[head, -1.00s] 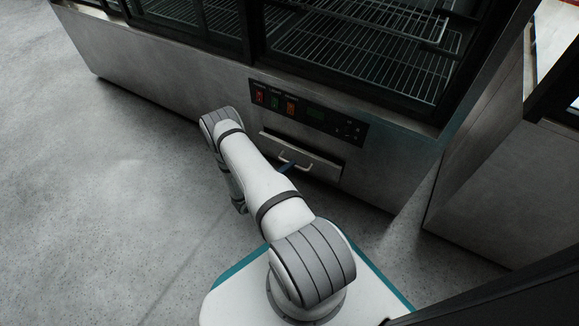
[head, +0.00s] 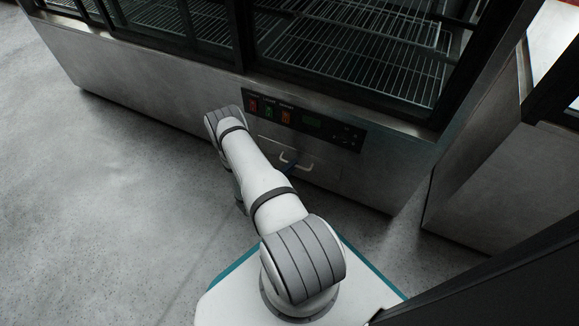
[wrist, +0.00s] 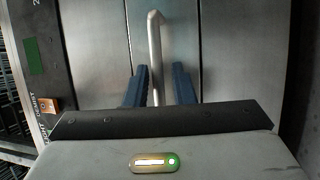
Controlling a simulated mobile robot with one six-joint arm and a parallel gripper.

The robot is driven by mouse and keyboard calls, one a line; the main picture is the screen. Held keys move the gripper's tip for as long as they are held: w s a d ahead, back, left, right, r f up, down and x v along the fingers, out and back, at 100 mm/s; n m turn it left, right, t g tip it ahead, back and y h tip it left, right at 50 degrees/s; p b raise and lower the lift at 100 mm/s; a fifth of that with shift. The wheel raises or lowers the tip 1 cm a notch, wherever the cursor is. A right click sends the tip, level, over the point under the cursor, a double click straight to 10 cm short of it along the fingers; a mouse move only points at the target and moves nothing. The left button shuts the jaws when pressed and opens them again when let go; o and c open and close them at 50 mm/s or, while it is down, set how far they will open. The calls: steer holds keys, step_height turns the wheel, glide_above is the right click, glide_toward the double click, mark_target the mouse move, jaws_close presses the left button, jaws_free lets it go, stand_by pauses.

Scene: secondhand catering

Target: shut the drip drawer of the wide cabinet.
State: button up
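The wide cabinet (head: 200,103) has the drip drawer (head: 325,174) low in its front, under the control panel. The drawer front now looks about flush with the cabinet face. Its pale bar handle (head: 297,160) shows in the head view; in the wrist view the handle (wrist: 155,35) runs up between my two blue fingers. My gripper (wrist: 160,68) is at the drawer front with a finger on each side of the handle. A gap shows beside the handle, so the fingers look open around it. In the head view my arm hides most of my gripper (head: 291,168).
The control panel (head: 305,120) with lit switches sits just above the drawer. Glass doors and wire shelves (head: 350,50) are higher up. Another metal unit (head: 490,180) stands to the right across a narrow gap. Open floor (head: 90,220) lies to the left.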

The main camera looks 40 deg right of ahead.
steer(key=shift+o, duration=0.7)
steer(key=shift+a, duration=0.1)
steer(key=a+f+p, duration=0.1)
steer(key=a+p, duration=0.1)
steer(key=a, duration=0.5)
steer(key=shift+a+f, duration=0.2)
steer(key=shift+a, duration=0.1)
